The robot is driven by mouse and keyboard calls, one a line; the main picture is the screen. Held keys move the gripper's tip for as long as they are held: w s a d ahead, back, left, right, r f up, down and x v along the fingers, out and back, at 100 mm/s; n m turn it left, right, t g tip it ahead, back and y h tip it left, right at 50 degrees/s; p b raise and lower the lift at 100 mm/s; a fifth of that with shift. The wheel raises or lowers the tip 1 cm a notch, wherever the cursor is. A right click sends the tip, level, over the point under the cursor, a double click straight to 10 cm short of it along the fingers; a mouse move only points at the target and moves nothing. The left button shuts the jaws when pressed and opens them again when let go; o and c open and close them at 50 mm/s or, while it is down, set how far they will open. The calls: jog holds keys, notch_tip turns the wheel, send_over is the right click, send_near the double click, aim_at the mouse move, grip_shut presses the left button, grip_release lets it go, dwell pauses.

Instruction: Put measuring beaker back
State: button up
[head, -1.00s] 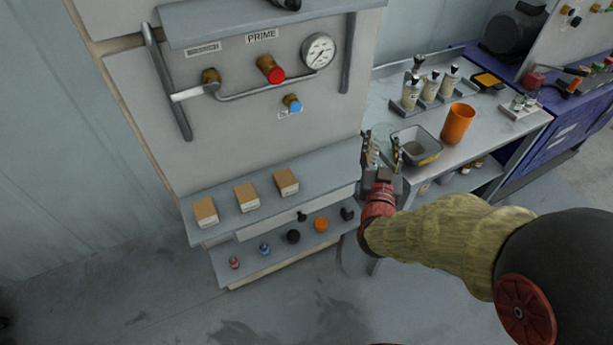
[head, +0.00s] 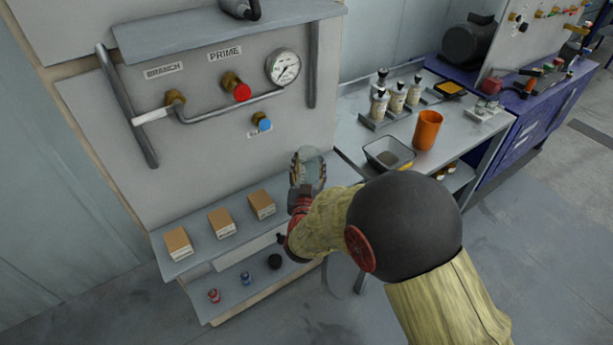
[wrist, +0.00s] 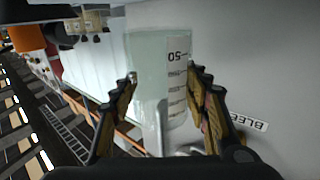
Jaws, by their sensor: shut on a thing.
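The measuring beaker (head: 311,158) is clear, pale and see-through. My gripper (head: 308,180) is shut on it and holds it in front of the panel's lower right part, left of the steel bench (head: 352,135). In the wrist view the beaker (wrist: 150,60) fills the space between the two fingers of my gripper (wrist: 161,82). A white scale strip marked 50 shows on its side. Its lower part is partly hidden by the fingers in the head view.
A grey tray (head: 402,151), an orange cup (head: 427,130) and several bottles (head: 397,98) stand on the bench. Three small boxes (head: 222,222) sit on the panel's shelf. A gauge (head: 283,67) and valves (head: 237,86) project from the panel above.

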aim_at(306, 180)
jog(key=shift+w+a+f, duration=0.1)
jog(key=shift+a+f, duration=0.05)
jog(key=shift+f, duration=0.15)
jog(key=shift+w+a+f+b, duration=0.1)
jog(key=shift+a+f+b, duration=0.1)
jog(key=shift+f+b, duration=1.05)
jog(key=shift+f+p, duration=0.3)
jog(key=shift+f, duration=0.15)
jog(key=shift+f, duration=0.2)
jog(key=o, duration=1.1)
jog(key=shift+r, duration=0.1)
